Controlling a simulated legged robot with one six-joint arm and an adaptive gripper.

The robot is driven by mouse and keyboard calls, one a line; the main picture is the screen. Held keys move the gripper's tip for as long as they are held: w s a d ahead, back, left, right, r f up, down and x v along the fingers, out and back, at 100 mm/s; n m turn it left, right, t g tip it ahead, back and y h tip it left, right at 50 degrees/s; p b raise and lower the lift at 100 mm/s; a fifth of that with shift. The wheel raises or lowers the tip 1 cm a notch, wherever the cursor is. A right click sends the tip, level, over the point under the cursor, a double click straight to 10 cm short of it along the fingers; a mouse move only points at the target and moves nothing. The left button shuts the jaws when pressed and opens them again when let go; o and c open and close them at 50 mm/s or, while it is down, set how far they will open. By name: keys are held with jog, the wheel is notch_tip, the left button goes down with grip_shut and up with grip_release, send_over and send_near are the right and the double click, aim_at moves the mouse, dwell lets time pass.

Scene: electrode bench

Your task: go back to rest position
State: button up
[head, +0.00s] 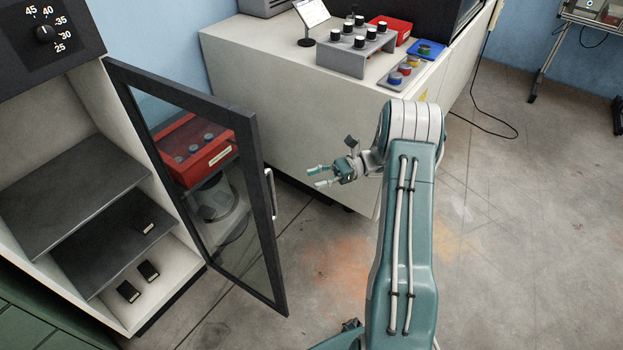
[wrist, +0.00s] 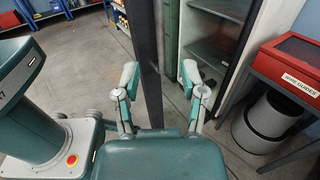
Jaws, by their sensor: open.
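My gripper (head: 318,176) is open and empty in the head view, with its fingers pointing left toward the cabinet door. It is to the right of the metal door handle (head: 270,193), with a visible gap between them. The wrist view shows the two fingertips of my gripper (wrist: 159,76) spread apart. A dark upright door frame (wrist: 147,50) shows between them, and nothing is gripped. My arm reaches up from the bottom of the head view and bends left at its top.
The cabinet's glass door (head: 258,150) stands open, with dark shelves (head: 60,195) inside. A white bench (head: 250,75) holds a grey rack (head: 345,58) of black-capped jars. A red box (wrist: 292,66) labelled WIRE GUIDES is at right. Open floor (head: 510,250) lies right of my arm.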

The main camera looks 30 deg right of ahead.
dwell(0.3)
jog(key=s+a+r+n+g+h, duration=0.2)
jog(key=s+a+r+n+h, duration=0.25)
jog(key=a+r, duration=0.2)
jog(key=s+a+r+n+g+h, duration=0.1)
jog(key=s+a+r+n+h, duration=0.35)
jog(key=r, duration=0.25)
jog(key=s+a+r+n+t+h, duration=0.1)
jog(key=s+r+n+t+h, duration=0.2)
jog(key=s, duration=0.4)
jog(key=s+a+r+n+t+h, duration=0.1)
jog(key=s+r+n+t+h, duration=0.3)
jog(key=s+n+h, duration=0.2)
jog(key=shift+s+n+t, duration=0.3)
jog(key=shift+s, duration=0.55)
jog(key=shift+a+r, duration=0.1)
jog(key=shift+a, duration=0.05)
